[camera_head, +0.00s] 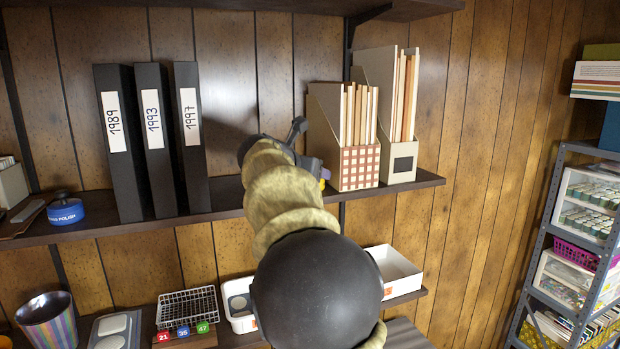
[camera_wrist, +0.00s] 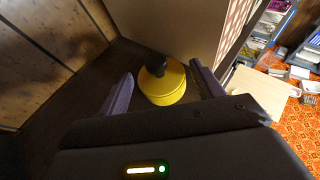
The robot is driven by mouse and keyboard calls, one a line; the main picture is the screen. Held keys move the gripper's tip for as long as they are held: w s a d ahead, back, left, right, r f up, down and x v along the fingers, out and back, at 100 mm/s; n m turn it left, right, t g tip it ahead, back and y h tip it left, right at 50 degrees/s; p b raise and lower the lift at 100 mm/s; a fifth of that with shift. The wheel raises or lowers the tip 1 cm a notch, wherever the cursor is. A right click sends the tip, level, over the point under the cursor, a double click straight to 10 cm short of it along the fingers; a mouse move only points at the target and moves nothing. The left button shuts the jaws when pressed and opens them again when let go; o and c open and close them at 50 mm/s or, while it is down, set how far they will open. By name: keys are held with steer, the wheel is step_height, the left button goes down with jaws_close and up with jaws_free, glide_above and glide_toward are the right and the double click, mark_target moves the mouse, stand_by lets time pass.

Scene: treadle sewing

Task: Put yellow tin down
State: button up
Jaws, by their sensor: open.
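The yellow tin (camera_wrist: 165,87) is round with a dark knob on its lid. In the wrist view it sits on the dark shelf (camera_wrist: 95,88), beside the side of a magazine file. My gripper (camera_wrist: 162,72) is open, with one purple-grey finger on each side of the tin and gaps between them. In the head view my gripper (camera_head: 310,152) is at the upper shelf (camera_head: 235,196), just left of the checked magazine file (camera_head: 360,168). My own arm hides most of the tin there; only a small yellow patch shows.
Black binders (camera_head: 150,140) stand left of my arm, with a blue polish tin (camera_head: 65,211) farther left. A cream magazine file (camera_head: 402,160) stands right of the checked one. The lower shelf holds a wire basket (camera_head: 187,306) and a white tray (camera_head: 398,270). Bare shelf shows between binders and arm.

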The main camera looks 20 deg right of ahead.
steer(key=b+v, duration=0.2)
steer(key=v, duration=0.7)
steer(key=shift+s+a, duration=0.2)
steer(key=shift+a, duration=0.1)
